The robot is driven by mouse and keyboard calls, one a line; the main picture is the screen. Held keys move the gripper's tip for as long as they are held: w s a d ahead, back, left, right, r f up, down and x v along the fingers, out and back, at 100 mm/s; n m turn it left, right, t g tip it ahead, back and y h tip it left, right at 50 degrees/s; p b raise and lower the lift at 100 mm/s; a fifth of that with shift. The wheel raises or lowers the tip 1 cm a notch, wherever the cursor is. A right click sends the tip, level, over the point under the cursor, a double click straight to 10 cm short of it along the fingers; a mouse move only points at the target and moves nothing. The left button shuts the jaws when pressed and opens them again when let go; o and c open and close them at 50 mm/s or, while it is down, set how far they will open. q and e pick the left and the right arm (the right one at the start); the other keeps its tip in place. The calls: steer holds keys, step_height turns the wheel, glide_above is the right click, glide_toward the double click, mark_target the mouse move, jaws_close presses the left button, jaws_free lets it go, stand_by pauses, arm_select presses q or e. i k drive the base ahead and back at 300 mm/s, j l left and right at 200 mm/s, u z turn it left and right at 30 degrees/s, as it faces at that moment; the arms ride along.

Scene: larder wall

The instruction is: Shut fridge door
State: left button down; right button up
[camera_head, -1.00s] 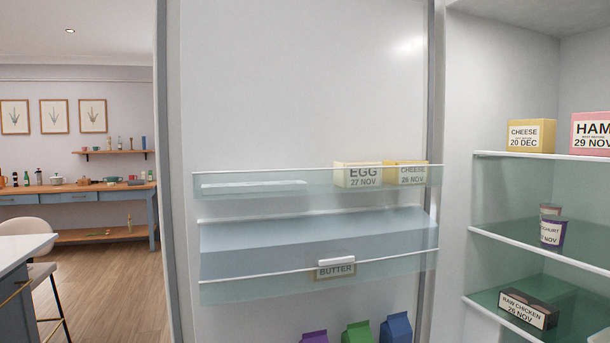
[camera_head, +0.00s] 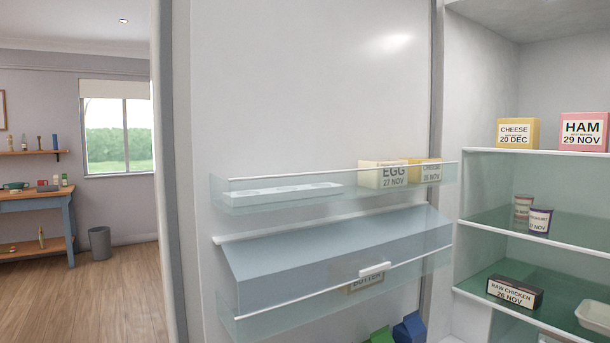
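The fridge door (camera_head: 300,80) stands open on the left of the fridge, with its inner side facing me. Its upper shelf (camera_head: 290,198) holds an egg box (camera_head: 383,176) and a cheese box (camera_head: 425,170). Below it is a blue-grey covered compartment (camera_head: 330,255) with a butter pack (camera_head: 365,284) behind the clear front. The fridge interior (camera_head: 490,90) is open on the right. Neither of my grippers is in view.
Fridge shelves hold cheese (camera_head: 518,133), ham (camera_head: 584,131), yoghurt pots (camera_head: 539,221), raw chicken (camera_head: 514,291) and a white tray (camera_head: 594,316). Green and blue cartons (camera_head: 409,329) sit low in the door. Wooden floor (camera_head: 110,300) is clear at left, before a table (camera_head: 50,200) and bin (camera_head: 100,243).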

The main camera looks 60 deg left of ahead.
mark_target(264, 113)
steer(key=k+j+z, duration=0.1)
steer(key=k+j, duration=0.15)
steer(key=j, duration=0.25)
steer(key=k+j+z, duration=0.1)
steer(key=k+j, duration=0.2)
steer(key=j, duration=0.15)
steer(key=k+j, duration=0.15)
steer(key=j, duration=0.2)
steer(key=k+j+z, duration=0.1)
steer(key=j, duration=0.25)
steer(key=k+j, duration=0.15)
steer(key=j, duration=0.65)
steer(key=k+j+z, duration=0.1)
steer(key=j, duration=0.4)
steer(key=k+j+z, duration=0.1)
steer(key=j, duration=0.45)
steer(key=k+j, duration=0.15)
steer(key=j, duration=0.35)
